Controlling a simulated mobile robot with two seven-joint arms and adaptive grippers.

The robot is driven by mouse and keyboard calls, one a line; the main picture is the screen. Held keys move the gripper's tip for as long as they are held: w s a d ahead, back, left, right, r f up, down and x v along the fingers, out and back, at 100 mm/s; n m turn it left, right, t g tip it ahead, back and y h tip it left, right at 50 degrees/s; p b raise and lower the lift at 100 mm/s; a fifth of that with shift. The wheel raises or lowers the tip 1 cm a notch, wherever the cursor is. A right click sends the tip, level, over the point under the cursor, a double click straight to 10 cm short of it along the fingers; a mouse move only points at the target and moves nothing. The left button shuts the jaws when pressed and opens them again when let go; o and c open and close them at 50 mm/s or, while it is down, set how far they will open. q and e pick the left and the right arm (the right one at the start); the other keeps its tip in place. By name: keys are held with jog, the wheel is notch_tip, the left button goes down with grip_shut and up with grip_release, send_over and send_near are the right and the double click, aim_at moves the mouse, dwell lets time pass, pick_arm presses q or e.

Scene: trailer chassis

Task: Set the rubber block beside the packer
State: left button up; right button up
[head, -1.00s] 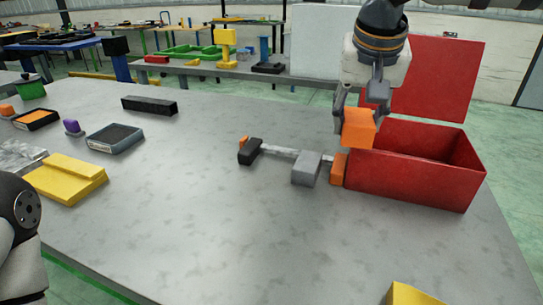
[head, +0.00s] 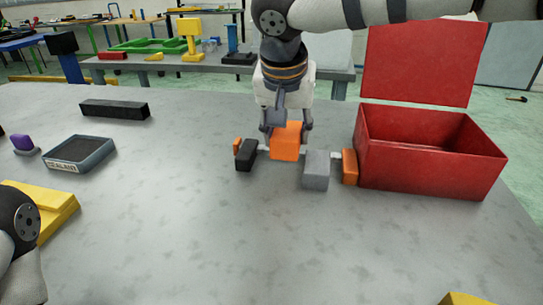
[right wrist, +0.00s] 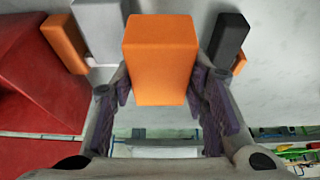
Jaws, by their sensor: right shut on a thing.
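My right gripper (head: 288,130) is shut on an orange block (head: 287,142), seemingly the rubber block, and holds it over the bar of the low assembly on the table. In the right wrist view the orange block (right wrist: 160,62) sits between both fingers. On the assembly, a black block (head: 246,155) with a small orange piece is to its left. A grey block (head: 316,170) and an orange end block (head: 349,167) are to its right. I cannot tell which piece is the packer, nor whether the held block touches the bar. My left gripper is out of view.
An open red box (head: 430,168) stands right of the assembly, its lid raised. A long black bar (head: 114,108), a dark tray (head: 78,153) and a yellow stepped block (head: 45,208) lie at left. The front middle of the grey table (head: 220,240) is bare.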

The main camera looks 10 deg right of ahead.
jog(key=shift+w+a+f, duration=0.2)
jog(key=shift+a+f, duration=0.2)
jog(key=shift+f, duration=0.1)
jog(key=shift+w+a+f, duration=0.2)
jog(key=shift+a+f, duration=0.15)
jog(key=shift+f, duration=0.15)
jog(key=f, duration=0.1)
jog(key=a+f, duration=0.1)
jog(key=f, duration=0.1)
jog(key=shift+w+f, duration=0.15)
jog(key=shift+f, duration=0.15)
jog(key=shift+d+f, duration=0.1)
jog(key=shift+f, duration=0.15)
jog(key=o, duration=1.3)
jog(key=shift+c, duration=0.2)
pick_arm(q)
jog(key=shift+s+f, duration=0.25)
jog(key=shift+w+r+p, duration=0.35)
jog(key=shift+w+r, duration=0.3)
pick_arm(e)
jog(key=v, duration=1.2)
